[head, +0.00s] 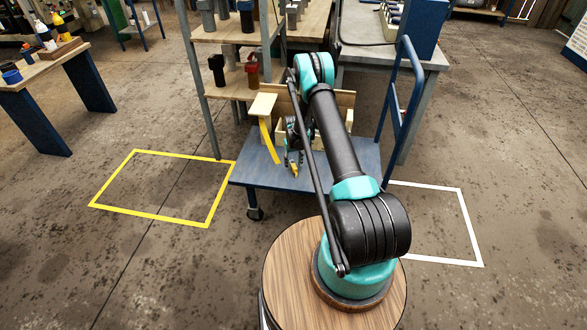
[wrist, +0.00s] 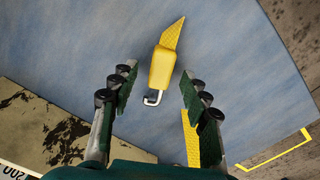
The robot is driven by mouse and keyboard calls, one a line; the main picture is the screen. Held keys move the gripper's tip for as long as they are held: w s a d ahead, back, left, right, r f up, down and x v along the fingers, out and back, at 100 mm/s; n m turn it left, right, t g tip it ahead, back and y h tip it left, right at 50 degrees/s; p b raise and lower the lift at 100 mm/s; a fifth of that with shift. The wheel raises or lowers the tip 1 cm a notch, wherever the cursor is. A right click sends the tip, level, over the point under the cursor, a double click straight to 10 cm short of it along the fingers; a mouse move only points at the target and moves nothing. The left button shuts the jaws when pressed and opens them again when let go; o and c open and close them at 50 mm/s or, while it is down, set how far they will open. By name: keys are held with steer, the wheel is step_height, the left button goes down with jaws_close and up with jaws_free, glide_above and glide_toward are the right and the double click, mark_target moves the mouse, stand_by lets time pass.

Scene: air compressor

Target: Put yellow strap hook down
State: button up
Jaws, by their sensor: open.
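The yellow strap hook (wrist: 162,68) lies on the blue cart top (wrist: 60,45) in the wrist view. It has a yellow body, a bent metal hook at its lower end and a short piece of yellow strap at its upper end. My gripper (wrist: 158,76) is open, with one dark green finger pad on each side of the hook and visible gaps between. The hook appears apart from both fingers. In the head view my gripper (head: 290,165) is low over the cart, partly hidden by my arm. The hook is too small there to tell clearly.
A yellow strap (head: 269,140) hangs from a wooden box (head: 342,105) on the cart (head: 252,174). The cart has a blue handle (head: 416,100) at right. Shelves (head: 225,35) stand behind. A yellow floor outline (head: 147,216) lies left, a white one (head: 472,225) right.

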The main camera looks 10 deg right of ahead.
jaws_close()
steer(key=shift+r, duration=0.1)
